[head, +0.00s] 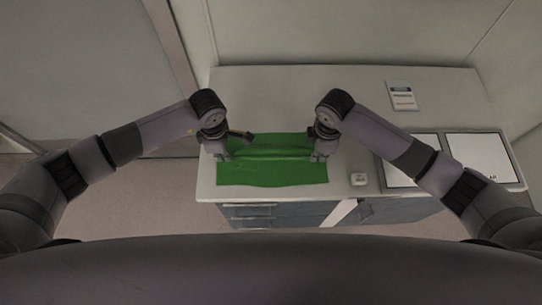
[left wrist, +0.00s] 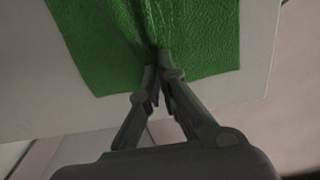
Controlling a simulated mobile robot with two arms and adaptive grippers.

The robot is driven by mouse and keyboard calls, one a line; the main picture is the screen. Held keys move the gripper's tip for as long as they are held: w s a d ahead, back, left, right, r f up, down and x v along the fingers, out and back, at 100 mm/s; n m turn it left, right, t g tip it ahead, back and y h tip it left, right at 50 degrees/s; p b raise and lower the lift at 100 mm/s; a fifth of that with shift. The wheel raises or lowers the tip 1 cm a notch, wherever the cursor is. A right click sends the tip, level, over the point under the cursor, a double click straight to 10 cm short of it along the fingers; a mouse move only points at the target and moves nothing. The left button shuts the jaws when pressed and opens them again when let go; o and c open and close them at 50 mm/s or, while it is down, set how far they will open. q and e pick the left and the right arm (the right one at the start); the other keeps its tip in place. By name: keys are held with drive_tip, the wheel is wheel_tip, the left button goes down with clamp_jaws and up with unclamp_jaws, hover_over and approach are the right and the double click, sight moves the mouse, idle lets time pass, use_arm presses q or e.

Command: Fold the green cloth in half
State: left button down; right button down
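The green cloth (head: 272,174) lies on the light counter near its front edge, with a raised ridge running across it between my two grippers. It also fills the top of the left wrist view (left wrist: 100,42). My left gripper (head: 223,155) is at the cloth's left edge. In the left wrist view its fingertips (left wrist: 158,72) are close together with a pinched fold of cloth between them. My right gripper (head: 320,155) is at the cloth's right edge, at the other end of the ridge. Its fingertips are too small to show clearly whether they are shut.
The counter (head: 290,84) is clear behind the cloth. A small white item (head: 358,179) sits right of the cloth. Two white panels in dark frames (head: 480,156) lie further right. A labelled card (head: 402,96) lies at the back right. Drawers (head: 250,212) are below the front edge.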

use_arm(q)
drive_tip(key=shift+r, duration=0.1)
idle(0.7)
